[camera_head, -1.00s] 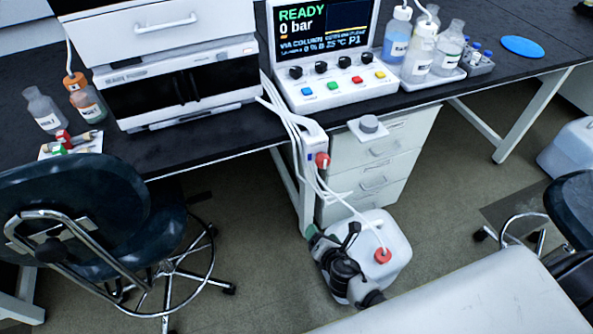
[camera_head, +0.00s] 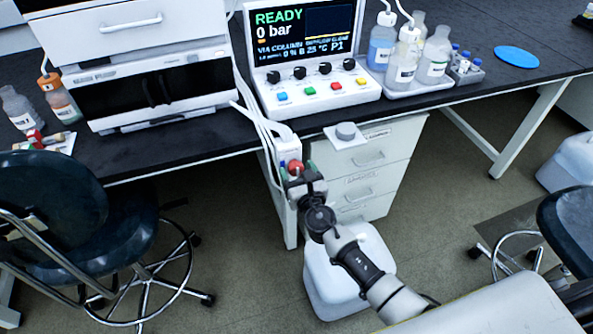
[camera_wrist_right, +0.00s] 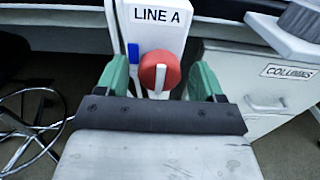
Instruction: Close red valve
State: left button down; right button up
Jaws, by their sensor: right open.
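The red valve (camera_head: 296,166) is a round red knob on the front of a white box fixed at the bench edge. In the right wrist view the red valve (camera_wrist_right: 159,73) has a white bar pointing straight down, under the label "LINE A" (camera_wrist_right: 157,15). My right gripper (camera_wrist_right: 160,80) is open, with one green finger on each side of the knob and a visible gap to each. In the head view my right gripper (camera_head: 297,170) is at the knob and partly covers the box. My left gripper is not in view.
White tubes (camera_head: 262,125) run down beside the box. A white jug (camera_head: 335,285) stands on the floor below my right arm. A white drawer unit (camera_head: 370,165) with a grey-knobbed plate is just right. Chairs (camera_head: 70,220) stand at both sides.

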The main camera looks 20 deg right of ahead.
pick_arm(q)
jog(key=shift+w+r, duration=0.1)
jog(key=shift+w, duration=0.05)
pick_arm(e)
jog(key=shift+w, duration=0.45)
jog(key=shift+c, duration=0.3)
jog(key=c, duration=0.8)
